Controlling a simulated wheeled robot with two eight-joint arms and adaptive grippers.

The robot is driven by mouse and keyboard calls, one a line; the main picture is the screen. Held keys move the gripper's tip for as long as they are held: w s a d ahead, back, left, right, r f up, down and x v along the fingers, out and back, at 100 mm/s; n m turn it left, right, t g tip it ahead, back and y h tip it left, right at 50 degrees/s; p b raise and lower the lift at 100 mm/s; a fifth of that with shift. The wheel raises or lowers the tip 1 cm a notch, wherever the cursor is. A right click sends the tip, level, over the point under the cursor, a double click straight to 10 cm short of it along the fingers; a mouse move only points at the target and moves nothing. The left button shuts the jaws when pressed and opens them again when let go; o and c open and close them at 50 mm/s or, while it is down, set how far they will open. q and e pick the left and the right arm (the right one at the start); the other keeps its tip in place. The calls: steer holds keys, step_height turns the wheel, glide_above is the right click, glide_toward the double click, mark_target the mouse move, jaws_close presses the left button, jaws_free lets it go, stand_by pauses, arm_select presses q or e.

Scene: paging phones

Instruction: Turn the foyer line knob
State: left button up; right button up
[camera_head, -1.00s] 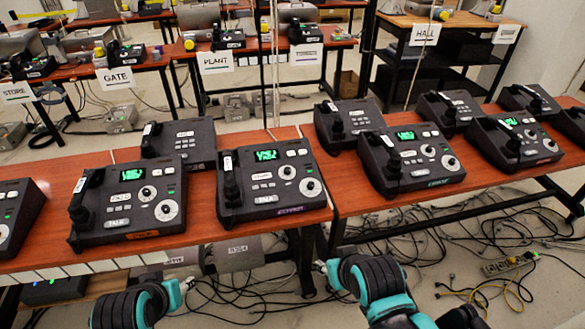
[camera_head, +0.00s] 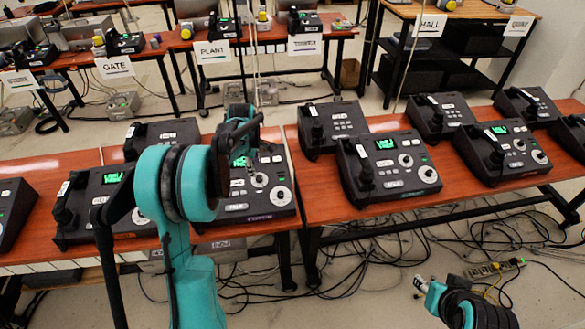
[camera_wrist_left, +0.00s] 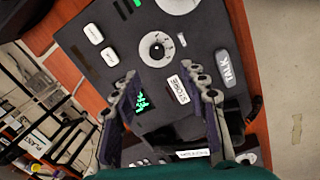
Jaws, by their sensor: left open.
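My left gripper (camera_head: 245,135) is over the phone set (camera_head: 270,200) at the right end of the left table in the head view. In the left wrist view, the gripper (camera_wrist_left: 165,78) is open, with its two fingers apart over a dark panel. A small round knob (camera_wrist_left: 157,48) with a white dial lies just beyond the fingertips, with nothing gripped. A larger white knob (camera_wrist_left: 178,5) is cut off at the top edge. A store label (camera_wrist_left: 178,88), a talk button (camera_wrist_left: 228,70) and a green screen (camera_wrist_left: 142,102) surround it. I cannot read any foyer label.
Another phone set (camera_head: 385,168) stands on the right table, with several more beside and behind it. My left arm hides part of the phone set (camera_head: 85,205) at left. Cables (camera_head: 400,245) and a power strip (camera_head: 495,268) lie on the floor.

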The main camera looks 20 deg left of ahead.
mark_target(258, 177)
arm_select(q)
steer(key=x, duration=0.2)
steer(key=b+x, duration=0.1)
steer(key=x, duration=0.1)
steer(key=b+x, duration=0.1)
steer(key=x, duration=0.2)
steer(key=shift+w+d, duration=0.15)
steer(key=shift+w, duration=0.15)
steer(key=shift+w+f, duration=0.1)
steer(key=shift+f, duration=0.55)
jaws_close()
